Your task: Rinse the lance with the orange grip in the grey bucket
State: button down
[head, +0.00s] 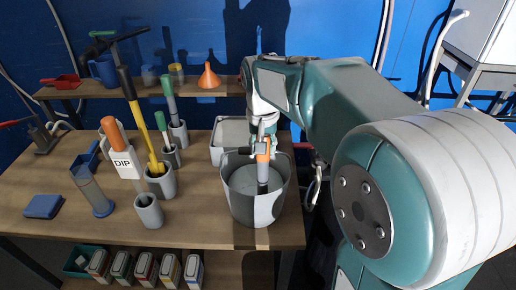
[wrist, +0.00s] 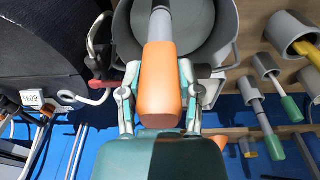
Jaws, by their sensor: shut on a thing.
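My gripper (head: 263,143) is shut on the orange grip (head: 263,150) of the lance, above the grey bucket (head: 240,203) at the table's front right. The lance's grey shaft (head: 263,173) points down inside the bucket's rim, close to upright. Its lower tip is hard to make out, so I cannot tell whether it touches the bottom. In the wrist view the orange grip (wrist: 160,85) lies between both fingers of my gripper (wrist: 158,100), and the shaft reaches into the bucket (wrist: 222,35).
A white tub (head: 229,133) stands just behind the bucket. Left of it are several grey holders with green- and yellow-handled tools, and another orange handle (head: 112,132) behind a DIP sign (head: 124,164). An orange funnel (head: 208,77) sits on the back shelf.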

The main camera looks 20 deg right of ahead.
jog(key=shift+w+a, duration=0.15)
jog(key=shift+a, duration=0.4)
jog(key=shift+w+a, duration=0.15)
jog(key=shift+a, duration=0.4)
jog(key=shift+r, duration=0.15)
notch_tip(320, 180, up, 27)
dwell(1.9)
jog(key=shift+s, duration=0.1)
dwell(0.4)
